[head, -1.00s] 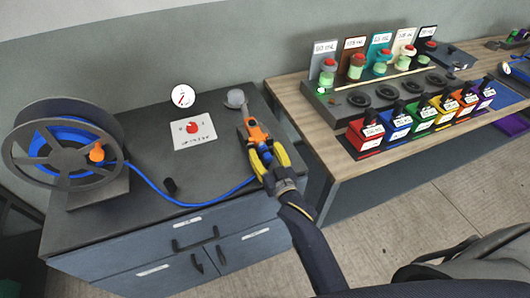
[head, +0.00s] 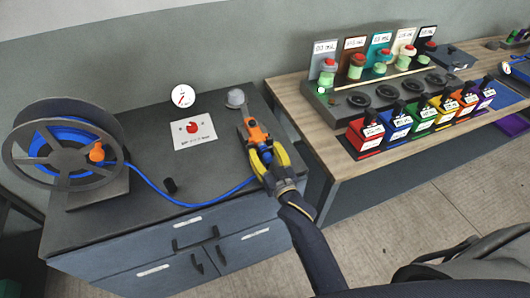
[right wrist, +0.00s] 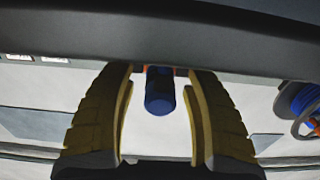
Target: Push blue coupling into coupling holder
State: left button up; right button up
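My right gripper (head: 266,152) reaches over the right end of the dark cabinet top, its yellow fingers on either side of the blue coupling. In the right wrist view the coupling (right wrist: 159,92) is a short blue cylinder, end towards the camera, between the two fingers (right wrist: 160,75). Light gaps show between it and both fingers. Small orange-red parts show behind it, near the fingertips. An orange fitting (head: 257,132), perhaps the coupling holder, lies just beyond the fingers on a dark strip. Whether coupling and fitting touch is hidden. My left gripper is out of view.
A reel (head: 66,155) of blue hose stands at the left; its hose (head: 190,204) runs along the cabinet's front edge towards my gripper. A wooden bench (head: 335,168) with coloured containers is right.

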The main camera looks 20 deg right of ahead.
aim_at(269, 161)
grip_shut()
dwell(0.3)
jog(key=shift+s+d, duration=0.15)
jog(key=shift+s, duration=1.3)
jog(key=shift+s+d, duration=0.15)
jog(key=shift+s, duration=1.3)
